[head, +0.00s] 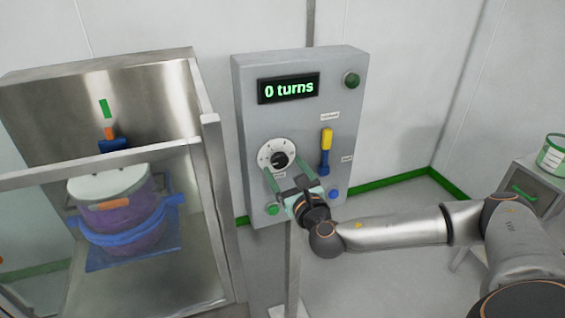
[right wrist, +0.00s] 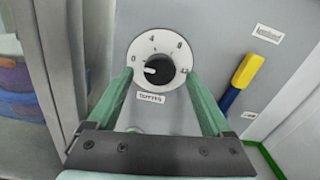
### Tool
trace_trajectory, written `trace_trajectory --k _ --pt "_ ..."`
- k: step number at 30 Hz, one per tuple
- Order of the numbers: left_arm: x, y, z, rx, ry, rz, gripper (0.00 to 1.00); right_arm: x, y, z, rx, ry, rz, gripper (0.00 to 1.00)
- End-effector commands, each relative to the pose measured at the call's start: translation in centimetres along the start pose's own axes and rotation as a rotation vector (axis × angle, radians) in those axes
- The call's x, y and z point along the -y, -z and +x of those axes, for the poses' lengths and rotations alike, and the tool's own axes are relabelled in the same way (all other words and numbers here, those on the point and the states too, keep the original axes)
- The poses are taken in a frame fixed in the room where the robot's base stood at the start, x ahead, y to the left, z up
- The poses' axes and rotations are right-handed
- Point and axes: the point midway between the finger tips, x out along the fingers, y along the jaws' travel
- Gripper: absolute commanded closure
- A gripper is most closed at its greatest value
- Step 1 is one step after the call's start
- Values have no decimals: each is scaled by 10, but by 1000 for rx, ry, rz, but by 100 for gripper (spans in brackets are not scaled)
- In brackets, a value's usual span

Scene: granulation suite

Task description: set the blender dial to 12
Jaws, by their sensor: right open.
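The blender dial (head: 266,148) is a white disc with a black knob, on a grey control panel (head: 300,130). In the right wrist view the dial (right wrist: 160,42) shows numbers around its rim, and the knob's white pointer (right wrist: 150,71) points left, near the 0. A display (head: 289,88) above reads "0 turns". My right gripper (head: 286,169) is open, its green fingers spread at the lower left and right of the dial. In the right wrist view the fingers (right wrist: 158,74) flank the knob with nothing between them gripped. My left gripper is out of view.
A yellow and blue lever (head: 326,150) stands right of the dial. A green button (head: 272,210), a blue button (head: 333,194) and a dark green round lamp or button (head: 352,80) are on the panel. A framed enclosure with a purple drum (head: 120,212) stands at left.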

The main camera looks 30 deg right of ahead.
Motion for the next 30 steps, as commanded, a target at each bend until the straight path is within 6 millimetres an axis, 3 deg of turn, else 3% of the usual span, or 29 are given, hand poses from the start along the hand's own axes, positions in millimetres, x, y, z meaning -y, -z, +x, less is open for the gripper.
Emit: trace_trajectory --k 6,16,30 --pt "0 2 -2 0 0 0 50 -1 0 17 -1 -1 2 16" --pt "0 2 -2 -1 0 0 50 0 1 19 -2 -1 2 17" --pt "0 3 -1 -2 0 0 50 0 1 19 -2 -1 1 70"
